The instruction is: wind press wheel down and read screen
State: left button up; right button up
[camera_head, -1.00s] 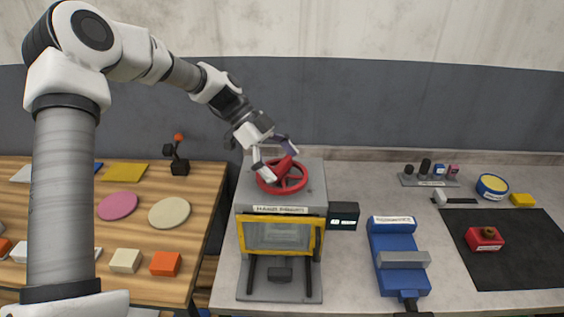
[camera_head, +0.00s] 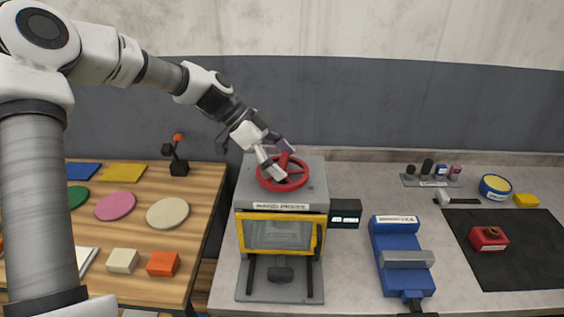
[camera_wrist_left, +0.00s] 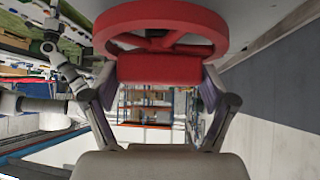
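The grey press (camera_head: 281,207) stands on the worktop with a yellow-framed window on its front. Its red wheel (camera_head: 297,184) lies flat on top, with a red block-shaped handle. My left gripper (camera_head: 278,161) reaches down to the wheel from the upper left. In the left wrist view, the red handle (camera_wrist_left: 158,68) fills the gap between both fingertips, under the wheel's rim (camera_wrist_left: 160,18), and the fingers appear to press its sides. A small dark screen (camera_head: 345,213) at the press's right shows pale characters too small to read. My right gripper is out of view.
A blue vise (camera_head: 399,243) stands right of the press. Further right are a black mat (camera_head: 525,262) with a red block (camera_head: 488,238), and a yellow-topped round tin (camera_head: 494,186). A wooden table (camera_head: 205,190) with coloured pieces is at left.

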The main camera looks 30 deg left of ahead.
pick_arm(q)
jog(key=shift+o, duration=0.6)
jog(key=v, duration=1.2)
